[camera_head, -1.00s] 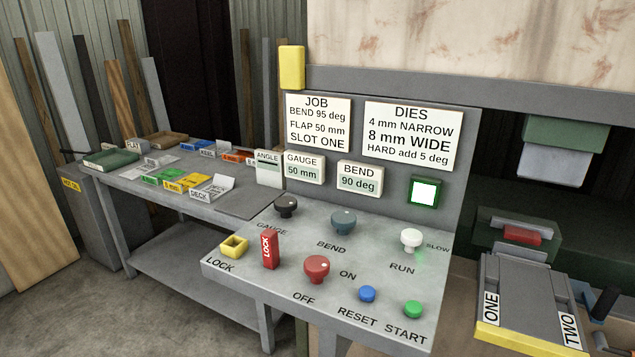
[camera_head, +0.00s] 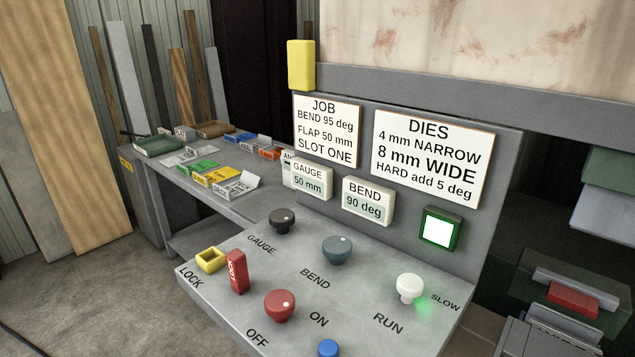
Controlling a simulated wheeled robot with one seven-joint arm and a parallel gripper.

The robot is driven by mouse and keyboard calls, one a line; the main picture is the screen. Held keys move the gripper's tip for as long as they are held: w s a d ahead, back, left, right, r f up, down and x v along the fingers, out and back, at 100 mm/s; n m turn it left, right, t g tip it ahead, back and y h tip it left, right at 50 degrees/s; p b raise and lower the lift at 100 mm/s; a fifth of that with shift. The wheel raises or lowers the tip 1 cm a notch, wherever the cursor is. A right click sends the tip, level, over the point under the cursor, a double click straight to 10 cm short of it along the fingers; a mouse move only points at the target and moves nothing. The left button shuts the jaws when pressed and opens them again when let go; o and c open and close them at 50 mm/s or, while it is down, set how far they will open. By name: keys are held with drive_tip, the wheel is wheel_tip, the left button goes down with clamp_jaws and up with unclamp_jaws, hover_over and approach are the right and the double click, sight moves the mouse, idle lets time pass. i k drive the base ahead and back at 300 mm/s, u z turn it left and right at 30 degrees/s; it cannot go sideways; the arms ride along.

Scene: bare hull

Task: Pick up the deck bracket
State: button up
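The deck bracket (camera_head: 246,180) is a small pale grey bent piece, next to a white label reading DECK (camera_head: 231,189). It lies on the grey side table (camera_head: 265,207), near its front edge and left of the control panel. My gripper is not in view, so its state is not shown.
Yellow (camera_head: 216,175), green, blue and orange labelled pieces share the table, with a green tray (camera_head: 160,146) at its far end. The control panel (camera_head: 365,275), with knobs and a red LOCK piece (camera_head: 237,271), fills the foreground.

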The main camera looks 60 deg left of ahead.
sight(235, 189)
drive_tip(key=u, duration=2.8)
drive_tip(key=i, duration=0.5)
drive_tip(key=k, duration=0.5)
drive_tip(key=z, duration=2.85)
drive_tip(key=k, duration=0.8)
drive_tip(key=u, duration=0.8)
drive_tip(key=i, duration=0.35)
drive_tip(key=u, duration=0.05)
